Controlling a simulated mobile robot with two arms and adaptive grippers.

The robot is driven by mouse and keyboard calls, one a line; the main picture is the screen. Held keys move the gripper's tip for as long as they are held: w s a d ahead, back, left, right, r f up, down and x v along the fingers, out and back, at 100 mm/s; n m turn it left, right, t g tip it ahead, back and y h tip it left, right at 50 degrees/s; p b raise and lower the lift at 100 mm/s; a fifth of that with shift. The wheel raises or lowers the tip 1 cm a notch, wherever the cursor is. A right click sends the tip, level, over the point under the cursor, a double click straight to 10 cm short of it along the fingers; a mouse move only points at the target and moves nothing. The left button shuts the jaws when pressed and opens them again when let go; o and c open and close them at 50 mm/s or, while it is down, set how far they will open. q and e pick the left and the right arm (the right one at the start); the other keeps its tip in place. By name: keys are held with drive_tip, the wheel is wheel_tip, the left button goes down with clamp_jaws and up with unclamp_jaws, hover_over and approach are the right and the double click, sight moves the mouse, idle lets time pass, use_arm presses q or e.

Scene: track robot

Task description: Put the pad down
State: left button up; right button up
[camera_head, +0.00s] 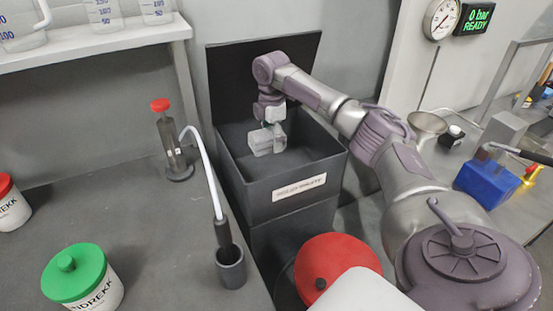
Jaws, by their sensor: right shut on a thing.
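My right arm reaches from the right over an open dark grey bin (232,165) with a raised lid and a white label on its front. My right gripper (271,129) points down inside the bin's opening. It is shut on a light grey, block-like pad (261,144). The fingers partly cover the pad, and I cannot tell whether the pad touches the bin's floor. My left gripper is not in view.
Left of the bin stand a red-topped cylinder (174,155), a dark cup (231,271) holding a probe with a white hose, and a green-lidded jar (92,288). A red round object (333,262) is in front. A blue container (486,182) stands right.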

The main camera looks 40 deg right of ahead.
sight(272, 173)
wheel_tip(272, 173, down, 3)
drive_tip(key=shift+w+r+b, duration=0.15)
drive_tip(key=shift+b, duration=0.6)
drive_tip(key=shift+f, duration=0.55)
wheel_tip(272, 173, down, 9)
drive_tip(key=shift+f+b, duration=0.2)
drive_tip(key=shift+b, duration=0.1)
drive_tip(key=shift+f, duration=0.15)
drive_tip(key=o, duration=1)
wheel_tip(272, 173, up, 12)
drive_tip(key=shift+r, duration=0.2)
